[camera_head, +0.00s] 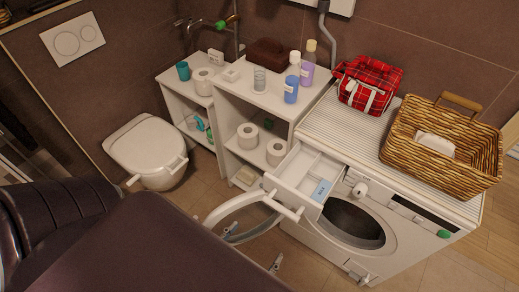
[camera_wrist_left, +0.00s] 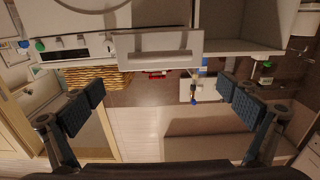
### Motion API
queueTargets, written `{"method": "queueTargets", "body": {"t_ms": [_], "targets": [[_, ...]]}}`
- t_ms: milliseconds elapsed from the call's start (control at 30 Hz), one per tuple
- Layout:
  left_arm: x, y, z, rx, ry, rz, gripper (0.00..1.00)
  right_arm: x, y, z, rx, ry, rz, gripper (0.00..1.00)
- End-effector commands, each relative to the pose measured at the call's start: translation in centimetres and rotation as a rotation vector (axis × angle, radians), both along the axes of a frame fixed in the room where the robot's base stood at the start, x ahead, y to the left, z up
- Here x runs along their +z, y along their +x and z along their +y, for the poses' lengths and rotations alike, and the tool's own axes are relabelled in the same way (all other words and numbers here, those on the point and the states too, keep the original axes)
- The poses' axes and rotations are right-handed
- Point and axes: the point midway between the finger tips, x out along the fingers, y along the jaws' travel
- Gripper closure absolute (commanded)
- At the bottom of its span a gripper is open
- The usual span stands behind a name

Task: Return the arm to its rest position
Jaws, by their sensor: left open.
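My left arm (camera_head: 150,245) fills the lower left of the head view as a large dark shape. My left gripper (camera_head: 253,247) shows only as small fingertips past the arm's edge, below the open washer door. In the left wrist view my left gripper (camera_wrist_left: 162,106) has its two dark padded fingers wide apart, with nothing between them. The washing machine's detergent drawer (camera_head: 307,172) is pulled out and holds a blue-and-white packet (camera_head: 321,189). The drawer front (camera_wrist_left: 158,52) also shows in the wrist view, apart from the fingers. My right gripper is not seen.
The round washer door (camera_head: 224,206) stands open in front of the machine (camera_head: 400,235). A wicker basket (camera_head: 465,160) and a red plaid bag (camera_head: 370,82) sit on top. White shelves (camera_head: 232,105) hold bottles and rolls. A toilet (camera_head: 145,145) stands left.

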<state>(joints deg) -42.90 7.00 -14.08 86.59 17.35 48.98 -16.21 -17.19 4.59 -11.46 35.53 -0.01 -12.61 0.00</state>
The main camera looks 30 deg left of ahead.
Motion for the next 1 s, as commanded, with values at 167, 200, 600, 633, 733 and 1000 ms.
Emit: {"method": "queueTargets", "body": {"t_ms": [167, 200, 600, 633, 733, 1000], "targets": [[0.0, 0.0, 0.0, 0.000, 0.000, 0.000, 0.00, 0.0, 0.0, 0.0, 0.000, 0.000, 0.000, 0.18], [0.0, 0.0, 0.0, 0.000, 0.000, 0.000, 0.00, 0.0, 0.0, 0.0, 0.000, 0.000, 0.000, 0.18], [-9.2, -0.4, -1.1, -0.077, 0.032, 0.237, 0.00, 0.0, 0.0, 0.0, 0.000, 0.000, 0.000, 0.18], [-11.4, -0.8, -1.3, -0.092, 0.040, 0.296, 0.00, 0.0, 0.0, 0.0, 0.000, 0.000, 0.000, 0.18], [-18.8, -2.8, -1.3, -0.135, 0.068, 0.511, 0.00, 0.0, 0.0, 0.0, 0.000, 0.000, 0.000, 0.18], [-34.4, -13.3, 2.0, -0.169, 0.146, 1.122, 0.00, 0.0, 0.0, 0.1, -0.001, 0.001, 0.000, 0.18]]}}
